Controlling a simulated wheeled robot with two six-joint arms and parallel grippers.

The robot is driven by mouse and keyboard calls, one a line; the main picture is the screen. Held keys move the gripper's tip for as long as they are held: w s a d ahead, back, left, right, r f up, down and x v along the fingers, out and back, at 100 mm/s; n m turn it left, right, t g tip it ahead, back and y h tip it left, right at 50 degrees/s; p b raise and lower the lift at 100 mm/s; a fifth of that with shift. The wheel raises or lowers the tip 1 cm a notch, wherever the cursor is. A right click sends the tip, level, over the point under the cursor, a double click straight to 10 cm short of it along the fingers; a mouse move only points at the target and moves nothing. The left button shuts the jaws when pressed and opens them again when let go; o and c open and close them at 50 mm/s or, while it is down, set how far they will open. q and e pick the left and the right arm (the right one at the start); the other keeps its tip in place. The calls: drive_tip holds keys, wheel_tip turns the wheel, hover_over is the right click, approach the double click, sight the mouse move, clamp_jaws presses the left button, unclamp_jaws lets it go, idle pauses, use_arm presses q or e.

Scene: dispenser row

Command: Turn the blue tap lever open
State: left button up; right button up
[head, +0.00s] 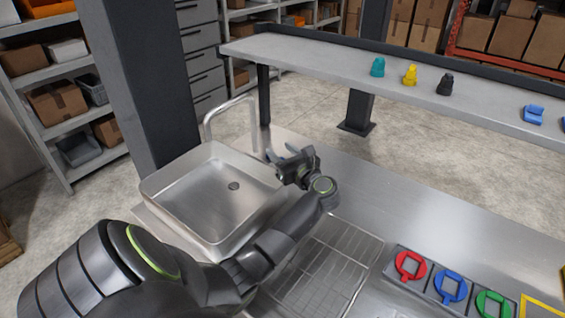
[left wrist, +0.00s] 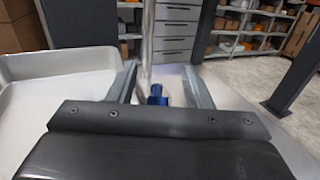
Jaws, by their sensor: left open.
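The blue tap lever (left wrist: 156,97) shows in the left wrist view at the foot of the upright metal spout (left wrist: 148,40). It appears between the two fingers of my left gripper (left wrist: 161,80); I cannot tell whether they touch it. In the head view the curved tap spout (head: 207,122) stands behind the sink, and the lever is mostly hidden by my gripper. My left gripper (head: 287,156) is open at the right rear of the sink, close to the foot of the tap. My right gripper is not in view.
The steel sink (head: 160,186) is left of my gripper. A wire rack (head: 325,262) and a holder with red (head: 410,265), blue (head: 450,287) and green rings (head: 493,304) lie to the right. A raised shelf (head: 310,58) with small coloured pieces runs behind. The counter (head: 400,195) between is bare.

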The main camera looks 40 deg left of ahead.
use_arm(q)
wheel_tip(320, 180, up, 6)
drive_tip(key=shift+r+b, duration=0.25)
drive_tip(key=shift+b, duration=0.3)
